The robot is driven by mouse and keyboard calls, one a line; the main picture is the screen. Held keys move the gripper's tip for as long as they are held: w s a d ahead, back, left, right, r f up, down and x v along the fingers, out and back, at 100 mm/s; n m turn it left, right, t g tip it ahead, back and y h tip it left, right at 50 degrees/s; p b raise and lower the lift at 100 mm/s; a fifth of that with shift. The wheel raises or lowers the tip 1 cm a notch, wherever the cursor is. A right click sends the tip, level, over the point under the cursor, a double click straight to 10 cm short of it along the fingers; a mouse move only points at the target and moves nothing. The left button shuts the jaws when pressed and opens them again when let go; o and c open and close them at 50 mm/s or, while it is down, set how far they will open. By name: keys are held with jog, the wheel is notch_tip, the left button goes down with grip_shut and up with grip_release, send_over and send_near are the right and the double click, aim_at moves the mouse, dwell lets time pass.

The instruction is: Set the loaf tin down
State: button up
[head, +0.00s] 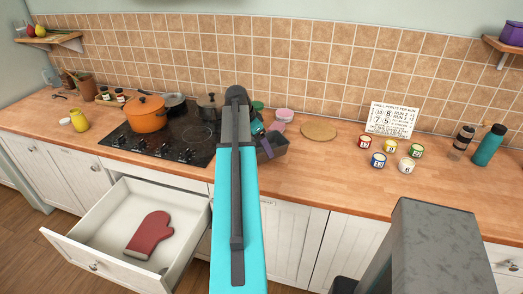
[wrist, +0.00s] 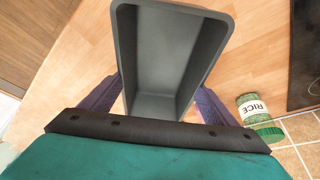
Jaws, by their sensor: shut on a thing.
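The loaf tin is a dark grey, empty, rectangular tin. In the wrist view the loaf tin (wrist: 165,55) fills the upper middle, its open top facing the camera. My gripper (wrist: 155,102) is shut on it, with a purple finger against each long side. In the head view the loaf tin (head: 274,149) shows partly beside my arm, over the wooden counter right of the hob. My arm hides its left part and most of my gripper (head: 264,143). I cannot tell whether the tin's base touches the counter.
A rice canister (wrist: 258,115) stands close to the tin. A pink container (head: 284,115), a round board (head: 319,130) and several small cans (head: 378,159) are on the counter (head: 320,175). The hob (head: 180,140) holds an orange pot (head: 147,114). An open drawer (head: 120,200) holds a red oven mitt (head: 149,234).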

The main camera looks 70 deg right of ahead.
aim_at(261, 150)
jog(key=shift+f+p, duration=0.85)
jog(key=shift+f, duration=0.9)
jog(key=shift+f, duration=0.1)
jog(key=o, duration=1.2)
jog(key=shift+r, duration=0.2)
jog(key=b+v, duration=0.3)
jog(key=v, duration=0.8)
jog(key=shift+a+r, duration=0.15)
jog(key=shift+r, duration=0.2)
jog(key=shift+w, duration=0.1)
